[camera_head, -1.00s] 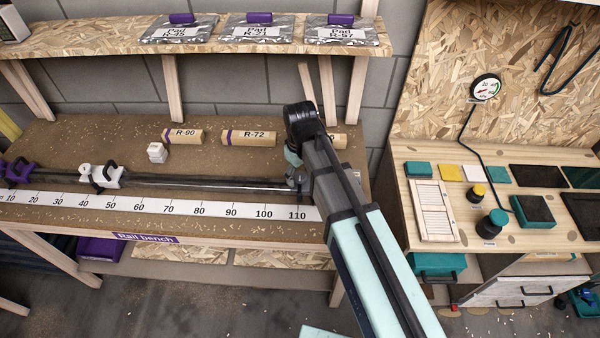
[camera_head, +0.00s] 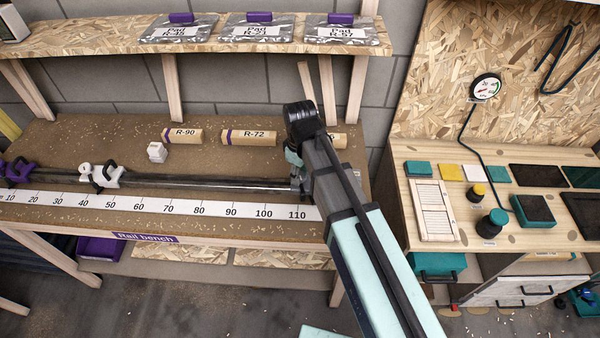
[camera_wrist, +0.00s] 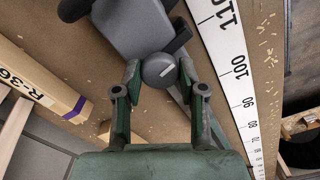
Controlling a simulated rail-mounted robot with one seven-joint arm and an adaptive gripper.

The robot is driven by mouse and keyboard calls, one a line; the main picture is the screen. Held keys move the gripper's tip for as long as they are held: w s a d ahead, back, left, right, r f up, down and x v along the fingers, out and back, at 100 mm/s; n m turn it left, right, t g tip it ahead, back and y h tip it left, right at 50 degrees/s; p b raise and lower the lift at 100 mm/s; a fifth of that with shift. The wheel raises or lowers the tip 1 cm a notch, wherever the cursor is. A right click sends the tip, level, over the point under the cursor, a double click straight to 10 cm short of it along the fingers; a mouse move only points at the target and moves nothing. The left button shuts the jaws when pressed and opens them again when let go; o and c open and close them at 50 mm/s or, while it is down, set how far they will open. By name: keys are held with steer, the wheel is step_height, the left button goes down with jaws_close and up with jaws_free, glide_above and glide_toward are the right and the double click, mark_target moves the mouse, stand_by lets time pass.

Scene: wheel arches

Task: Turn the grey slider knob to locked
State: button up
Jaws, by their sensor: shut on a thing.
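The grey slider knob (camera_wrist: 158,72) is round, with a short white line on its face that slants up to the right in the wrist view. My gripper (camera_wrist: 160,78) has one green finger on each side of the knob and is shut on it. The grey slider body (camera_wrist: 132,25) is just beyond the knob, with dark parts at its sides. In the head view my gripper (camera_head: 297,182) is at the right end of the rail, near the 110 mark; my arm hides most of the slider there. I cannot read any locked marking.
The rail (camera_head: 200,182) runs along the bench behind the white number scale (camera_head: 150,205). The R-72 roll (camera_head: 248,138) lies behind the rail. A second workbench (camera_head: 455,215) stands at right.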

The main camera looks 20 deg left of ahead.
steer(key=n, duration=0.4)
steer(key=shift+n, duration=0.4)
stand_by(0.4)
steer(key=o, duration=1.1)
steer(key=shift+o, duration=0.2)
steer(key=shift+r, duration=0.1)
step_height(320, 180, up, 12)
steer(key=shift+a, duration=0.1)
